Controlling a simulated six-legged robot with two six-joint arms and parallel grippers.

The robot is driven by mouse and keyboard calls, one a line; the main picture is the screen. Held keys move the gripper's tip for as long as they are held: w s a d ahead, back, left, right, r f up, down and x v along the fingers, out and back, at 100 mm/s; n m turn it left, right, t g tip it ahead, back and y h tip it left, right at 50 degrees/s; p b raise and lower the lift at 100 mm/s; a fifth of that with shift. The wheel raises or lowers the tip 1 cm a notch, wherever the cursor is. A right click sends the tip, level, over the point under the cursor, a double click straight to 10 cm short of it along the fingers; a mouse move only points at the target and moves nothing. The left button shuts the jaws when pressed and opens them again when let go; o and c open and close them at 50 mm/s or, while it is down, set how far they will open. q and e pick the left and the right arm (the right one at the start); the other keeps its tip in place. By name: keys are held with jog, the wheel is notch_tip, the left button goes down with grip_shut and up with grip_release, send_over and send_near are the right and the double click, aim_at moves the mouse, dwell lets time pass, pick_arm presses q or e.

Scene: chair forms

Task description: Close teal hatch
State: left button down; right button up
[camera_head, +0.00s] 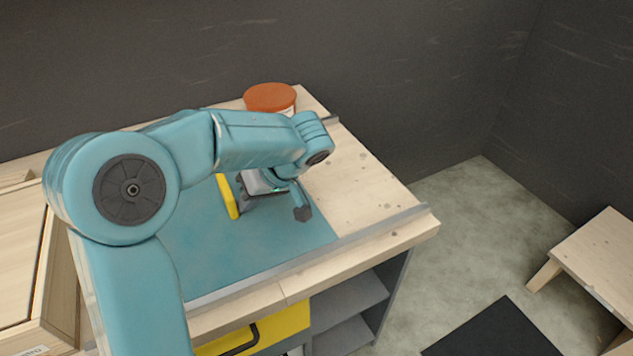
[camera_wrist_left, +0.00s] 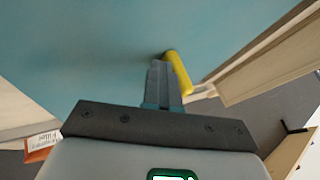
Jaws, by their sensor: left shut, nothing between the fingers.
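The teal hatch (camera_head: 260,250) is a flat teal panel in the top of the wooden workbench; it appears to lie level with the surface, but I cannot tell whether it is fully seated. A yellow handle (camera_head: 228,197) stands on it, and it also shows in the left wrist view (camera_wrist_left: 178,72). My left gripper (camera_head: 243,206) is shut and empty, low over the panel right beside the yellow handle. In the left wrist view its fingertips (camera_wrist_left: 163,66) reach the teal surface or nearly so; contact is unclear. My arm hides the panel's left and far parts. My right gripper is out of view.
A tub with an orange-red lid (camera_head: 270,98) stands at the bench's back. Below the top are a yellow drawer front (camera_head: 265,332) with a black handle and grey shelves (camera_head: 350,297). A wooden case (camera_head: 22,250) is at left. A low wooden stool (camera_head: 603,255) and black mat (camera_head: 503,332) are right.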

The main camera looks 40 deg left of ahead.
pick_arm(q)
jog(key=b, duration=0.4)
send_near(177, 233)
jog(key=f, duration=0.1)
jog(key=a+f, duration=0.1)
jog(key=f, duration=0.2)
jog(key=shift+w+a, duration=0.15)
jog(key=shift+a, duration=0.25)
jog(key=shift+s+a+r, duration=0.15)
jog(key=shift+s+a, duration=0.15)
jog(key=shift+s, duration=0.35)
